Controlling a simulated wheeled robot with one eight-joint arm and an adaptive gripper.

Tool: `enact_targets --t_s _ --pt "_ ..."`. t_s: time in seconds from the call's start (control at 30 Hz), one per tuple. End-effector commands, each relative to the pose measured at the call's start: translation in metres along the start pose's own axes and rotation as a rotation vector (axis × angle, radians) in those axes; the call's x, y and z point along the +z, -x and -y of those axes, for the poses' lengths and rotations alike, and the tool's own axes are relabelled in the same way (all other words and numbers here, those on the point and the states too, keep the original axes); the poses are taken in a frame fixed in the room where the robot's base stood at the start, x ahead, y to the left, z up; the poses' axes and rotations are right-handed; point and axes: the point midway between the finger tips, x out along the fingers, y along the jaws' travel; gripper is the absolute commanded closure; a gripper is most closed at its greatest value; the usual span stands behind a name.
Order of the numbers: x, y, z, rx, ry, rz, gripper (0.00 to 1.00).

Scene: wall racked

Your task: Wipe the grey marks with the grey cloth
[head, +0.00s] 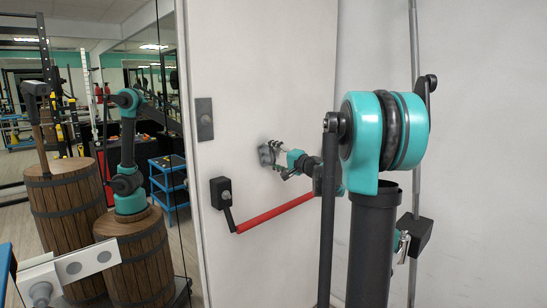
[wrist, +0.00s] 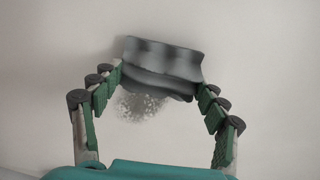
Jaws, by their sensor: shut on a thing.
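The grey cloth (wrist: 162,66), a folded, thick dark piece, sits between my fingertips in the wrist view. My gripper (wrist: 161,82) is shut on it, one finger at each end. The cloth lies against or very close to the pale upright surface. One grey speckled mark (wrist: 140,106) shows just below the cloth, and the cloth may cover part of it. In the head view my gripper (head: 278,154) reaches to the white door panel (head: 255,60), with the cloth (head: 265,155) at its tip. Other marks cannot be made out.
A red push bar (head: 274,213) with a black mount (head: 221,193) crosses the panel below my gripper. A grey plate (head: 204,119) is fixed at the panel's left edge. Wooden barrels (head: 143,262) and a blue shelf (head: 168,183) stand to the left.

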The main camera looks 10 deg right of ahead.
Motion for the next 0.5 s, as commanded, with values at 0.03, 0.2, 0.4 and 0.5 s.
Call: enact_targets --t_s 0.03,0.2,0.4,0.5 --pt "0.0001 -0.0012 0.0001 0.000 0.000 0.000 0.50" --pt "0.0002 -0.0044 0.0001 0.000 0.000 0.001 0.50" --pt "0.0005 -0.0080 0.0002 0.000 0.000 0.001 0.50" --pt "0.0005 -0.0091 0.0002 0.000 0.000 0.001 0.50"
